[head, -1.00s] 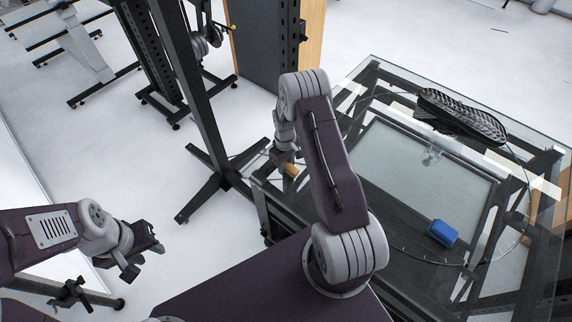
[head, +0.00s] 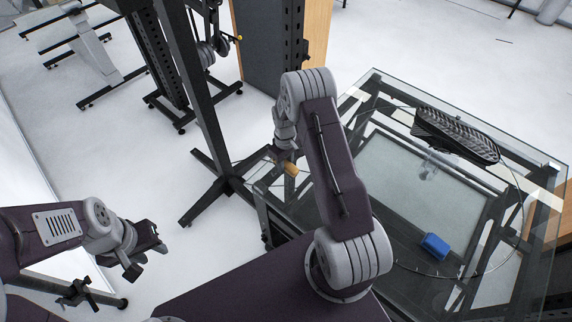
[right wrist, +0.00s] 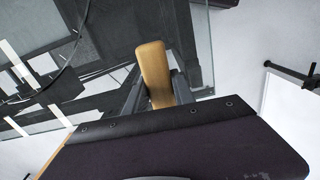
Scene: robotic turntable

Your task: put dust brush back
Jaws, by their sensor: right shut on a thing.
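The dust brush shows as a tan wooden piece (head: 290,168) at the tip of my right gripper (head: 283,156) in the head view. In the right wrist view the tan piece (right wrist: 155,72) stands between the two dark fingers of the right gripper (right wrist: 157,88), which is shut on it. The brush's bristles are not visible. It is held near the left corner of the glass-topped table (head: 375,85); I cannot tell its height above the glass. My left gripper (head: 148,246) is far to the left over the floor, its fingers apart and nothing visible between them.
A black ridged object (head: 455,135) lies on the far side of the table. A thin cable curves around the table. A black stand (head: 215,120) rises just left of the table. Open floor lies further left.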

